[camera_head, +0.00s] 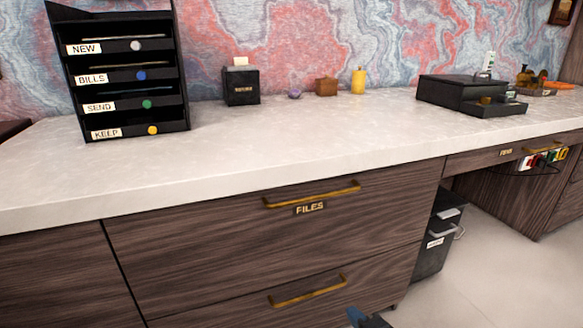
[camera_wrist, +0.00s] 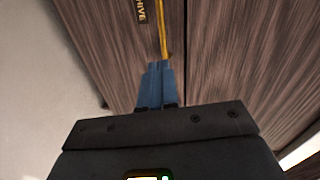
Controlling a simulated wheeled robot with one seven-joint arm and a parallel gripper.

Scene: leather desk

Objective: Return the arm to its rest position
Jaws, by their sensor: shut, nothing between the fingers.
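My gripper (camera_wrist: 158,68) shows in the wrist view with its blue fingers together and nothing between them. It points at a wooden cabinet front, and a brass handle (camera_wrist: 161,25) lies in line with the fingertips; I cannot tell whether they touch. In the head view only a blue tip of my gripper (camera_head: 355,316) shows at the bottom edge, in front of the lower drawer (camera_head: 240,300) and below its brass handle (camera_head: 308,291). The rest of my arm is out of the head view.
The desk top (camera_head: 250,150) overhangs the FILES drawer (camera_head: 200,235), which looks closed. A black letter rack (camera_head: 125,75), a black box (camera_head: 241,86) and a black case (camera_head: 460,92) stand on the desk. Floor (camera_head: 480,270) is clear at right.

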